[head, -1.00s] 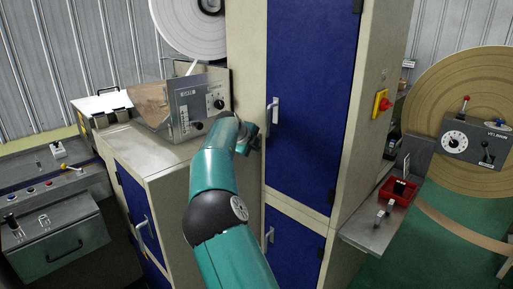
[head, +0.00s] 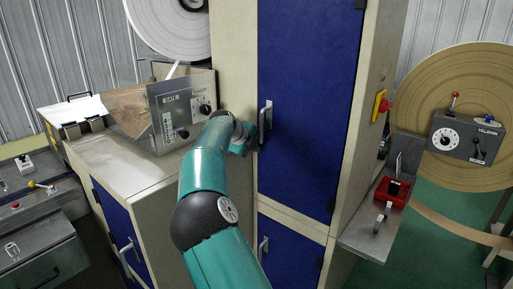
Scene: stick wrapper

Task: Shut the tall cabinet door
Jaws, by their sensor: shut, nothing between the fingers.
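The tall cabinet (head: 232,60) stands in the middle of the head view. Its upper blue door (head: 308,105) lies flush in the frame and looks shut, with a silver upright handle (head: 265,122) on its left edge. A lower blue door (head: 290,250) with its own handle (head: 263,248) also looks closed. My gripper (head: 246,142) is at the end of the teal arm, just left of the upper handle. It is shut and empty; its fingertips are small and partly hidden, and I cannot tell whether they touch the door or frame.
A low cabinet (head: 130,175) with a grey control box (head: 180,112) stands close left of my arm. A metal shelf (head: 362,232) with a red tray (head: 393,192) juts out at right. A big tan roll (head: 430,85) stands behind it. Green floor shows at lower right.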

